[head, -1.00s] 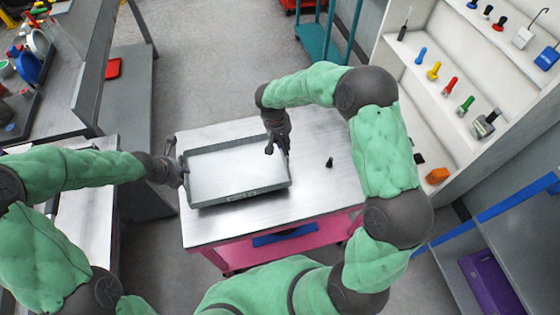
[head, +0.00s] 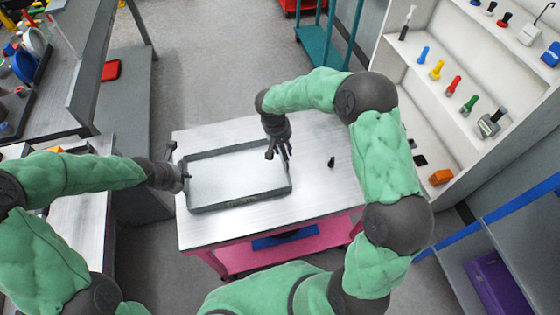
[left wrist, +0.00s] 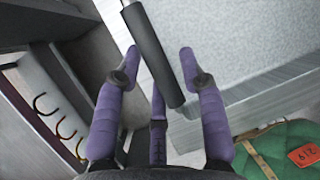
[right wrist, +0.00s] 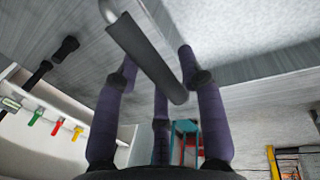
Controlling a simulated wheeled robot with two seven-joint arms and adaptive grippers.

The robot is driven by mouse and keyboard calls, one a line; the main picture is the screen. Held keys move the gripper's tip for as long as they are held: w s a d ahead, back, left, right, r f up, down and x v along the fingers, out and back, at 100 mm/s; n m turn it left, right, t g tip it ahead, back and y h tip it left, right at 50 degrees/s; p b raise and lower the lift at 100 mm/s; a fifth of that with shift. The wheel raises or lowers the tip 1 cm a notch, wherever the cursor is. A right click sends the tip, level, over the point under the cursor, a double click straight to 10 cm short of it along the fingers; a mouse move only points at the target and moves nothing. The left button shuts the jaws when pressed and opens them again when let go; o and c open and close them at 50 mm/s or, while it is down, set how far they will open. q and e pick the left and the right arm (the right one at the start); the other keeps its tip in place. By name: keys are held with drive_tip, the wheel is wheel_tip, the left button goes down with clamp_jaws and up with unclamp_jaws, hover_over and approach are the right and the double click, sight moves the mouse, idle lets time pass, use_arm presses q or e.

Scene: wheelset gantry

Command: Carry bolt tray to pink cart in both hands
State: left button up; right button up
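The bolt tray (head: 240,201), a shallow grey tray with a pale, empty-looking floor, rests flat on the grey metal top of the pink cart (head: 340,190). My left gripper (head: 184,174) is at the tray's left end. In the left wrist view its purple fingers are spread, with the dark bar handle (left wrist: 152,52) between them. My right gripper (head: 279,152) is at the tray's right end, fingers splayed. In the right wrist view another bar handle (right wrist: 148,58) lies between its spread fingers. Neither gripper appears clamped on its handle.
A small black piece (head: 331,162) stands on the cart top right of the tray. A grey bench (head: 85,225) adjoins at left. A white shelf (head: 420,95) with coloured tools stands at right. A teal frame (head: 318,45) stands behind. Open floor lies beyond the cart.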

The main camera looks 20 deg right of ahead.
use_arm(q)
drive_tip(key=shift+r, duration=0.2)
drive_tip(key=v, duration=1.1)
drive_tip(key=shift+s+a+r, duration=0.15)
drive_tip(key=shift+a+r, duration=0.05)
drive_tip(key=shift+r, duration=0.05)
use_arm(e)
wheel_tip(320, 180, up, 12)
drive_tip(key=a, duration=0.2)
drive_tip(key=shift+a, duration=0.15)
drive_tip(key=shift+w, duration=0.1)
idle(0.4)
